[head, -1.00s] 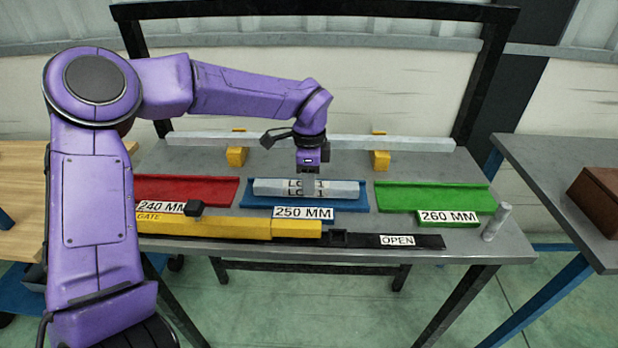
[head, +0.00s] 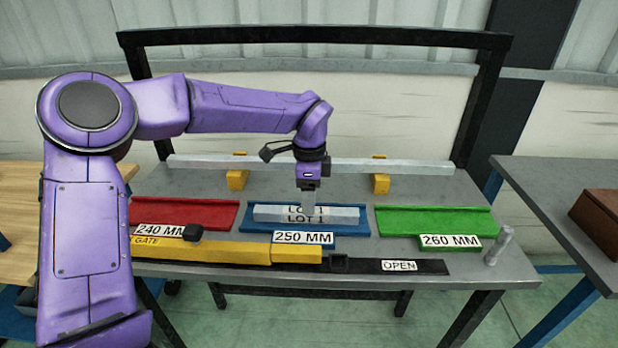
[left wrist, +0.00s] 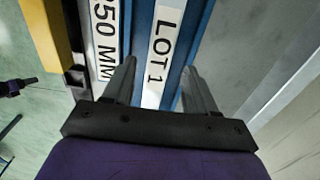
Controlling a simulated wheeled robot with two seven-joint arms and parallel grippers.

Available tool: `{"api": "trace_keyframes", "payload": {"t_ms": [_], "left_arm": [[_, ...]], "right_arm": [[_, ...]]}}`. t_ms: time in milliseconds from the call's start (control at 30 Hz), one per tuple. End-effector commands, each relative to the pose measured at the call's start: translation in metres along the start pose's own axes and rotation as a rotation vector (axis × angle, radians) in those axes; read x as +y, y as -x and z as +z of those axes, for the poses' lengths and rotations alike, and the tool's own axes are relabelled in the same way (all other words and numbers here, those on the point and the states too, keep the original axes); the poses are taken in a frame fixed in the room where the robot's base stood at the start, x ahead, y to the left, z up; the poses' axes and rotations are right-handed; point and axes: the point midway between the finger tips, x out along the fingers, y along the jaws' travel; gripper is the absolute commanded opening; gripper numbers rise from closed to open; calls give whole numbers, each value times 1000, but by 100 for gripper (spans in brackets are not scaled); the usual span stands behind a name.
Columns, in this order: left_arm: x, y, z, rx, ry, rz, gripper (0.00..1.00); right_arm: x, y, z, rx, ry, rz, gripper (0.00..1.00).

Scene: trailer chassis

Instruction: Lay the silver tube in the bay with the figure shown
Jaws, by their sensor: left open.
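The silver tube (head: 335,214), marked LOT 1, lies in the blue bay (head: 362,228) labelled 250 MM (head: 303,238). In the left wrist view the tube (left wrist: 154,95) runs lengthwise between my fingers. My left gripper (head: 309,212) is directly above the tube's middle, pointing down. Its fingers (left wrist: 160,70) are spread apart, one on each side of the tube, not gripping it. The red bay (head: 190,212) labelled 240 MM is to the left and the green bay (head: 430,220) labelled 260 MM is to the right; both look empty. My right gripper is not in view.
A yellow gate bar (head: 225,251) with a black knob (head: 192,232) lies along the front left. An OPEN label (head: 399,266) shows on its black track. A long silver bar (head: 405,168) rests on yellow supports behind. A short silver post (head: 498,245) stands front right.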

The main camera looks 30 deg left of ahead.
Motion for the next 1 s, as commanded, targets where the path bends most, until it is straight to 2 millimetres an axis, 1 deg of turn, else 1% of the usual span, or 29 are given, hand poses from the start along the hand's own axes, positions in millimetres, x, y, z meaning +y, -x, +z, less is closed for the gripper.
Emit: {"api": "trace_keyframes", "payload": {"t_ms": [33, 100, 200, 300, 400, 533, 1000], "left_arm": [[-1, 13, -1, 2, 0, -5, 57], [-1, 32, 0, 2, 1, -5, 57], [-1, 57, 0, 1, 1, -5, 57], [-1, 75, 0, 0, 0, -3, 57], [0, 86, 0, 0, 0, -2, 57], [0, 91, 0, 0, 0, 1, 57], [0, 90, 0, 0, 0, 1, 57]], "right_arm": [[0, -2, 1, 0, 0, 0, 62], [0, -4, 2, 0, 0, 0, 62], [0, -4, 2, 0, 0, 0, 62], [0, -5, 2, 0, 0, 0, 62], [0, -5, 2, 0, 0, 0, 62], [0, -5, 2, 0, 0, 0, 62], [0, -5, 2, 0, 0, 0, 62]]}}
